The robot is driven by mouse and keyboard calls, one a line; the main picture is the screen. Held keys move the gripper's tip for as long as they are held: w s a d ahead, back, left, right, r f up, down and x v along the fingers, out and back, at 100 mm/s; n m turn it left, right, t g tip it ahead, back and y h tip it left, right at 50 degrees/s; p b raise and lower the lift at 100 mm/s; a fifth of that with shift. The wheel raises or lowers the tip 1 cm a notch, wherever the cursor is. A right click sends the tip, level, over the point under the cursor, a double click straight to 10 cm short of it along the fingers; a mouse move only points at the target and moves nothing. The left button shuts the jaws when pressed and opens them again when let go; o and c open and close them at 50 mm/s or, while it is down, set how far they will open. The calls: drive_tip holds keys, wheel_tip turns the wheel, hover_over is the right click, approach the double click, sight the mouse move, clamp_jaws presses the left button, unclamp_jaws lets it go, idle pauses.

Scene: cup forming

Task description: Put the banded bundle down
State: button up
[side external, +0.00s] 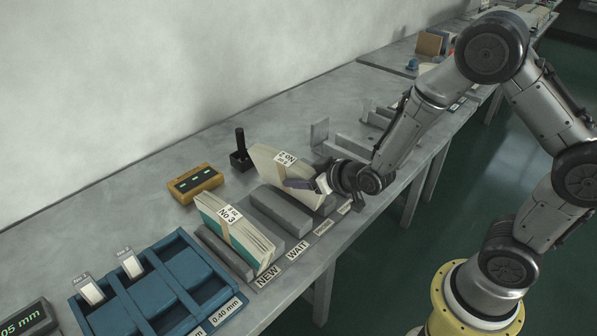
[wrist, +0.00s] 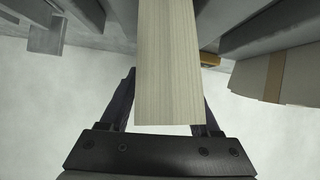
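A cream bundle of flat sheets (side external: 270,166) with a white label stands between grey blocks at the third slot in the side view. It leans in line with the bundle nearer the camera; I cannot tell whether its base touches the slot floor. My gripper (side external: 299,184) is at its right end, with one dark finger along its near face. In the wrist view the bundle (wrist: 167,65) lies between the two fingers of my gripper (wrist: 166,112), which look closed on its sides. Its band is hard to make out.
A second bundle (side external: 238,233) with a tan band, labelled No 3, stands at the NEW slot; the WAIT slot beside it looks empty. Grey blocks (side external: 279,211) separate the slots. A blue tray (side external: 180,260), a yellow device (side external: 195,183) and a black post (side external: 240,150) stand nearby.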

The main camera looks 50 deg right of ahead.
drive_tip(key=shift+o, duration=0.6)
drive_tip(key=shift+w+r, duration=0.2)
drive_tip(key=shift+r, duration=0.15)
drive_tip(key=shift+r, duration=0.1)
drive_tip(key=shift+s+r, duration=0.2)
drive_tip(key=shift+s, duration=0.15)
drive_tip(key=s+r+g, duration=0.2)
drive_tip(key=s+r, duration=0.3)
drive_tip(key=s, duration=0.4)
drive_tip(key=s+d+r+g, duration=0.1)
drive_tip(key=s+r+g, duration=0.1)
drive_tip(key=s+r, duration=0.3)
drive_tip(key=s+r+m+g, duration=0.1)
drive_tip(key=s+r, duration=0.4)
drive_tip(key=s, duration=0.8)
drive_tip(key=shift+s+d+g, duration=0.2)
drive_tip(key=shift+s+g, duration=0.15)
drive_tip(key=shift+g, duration=0.35)
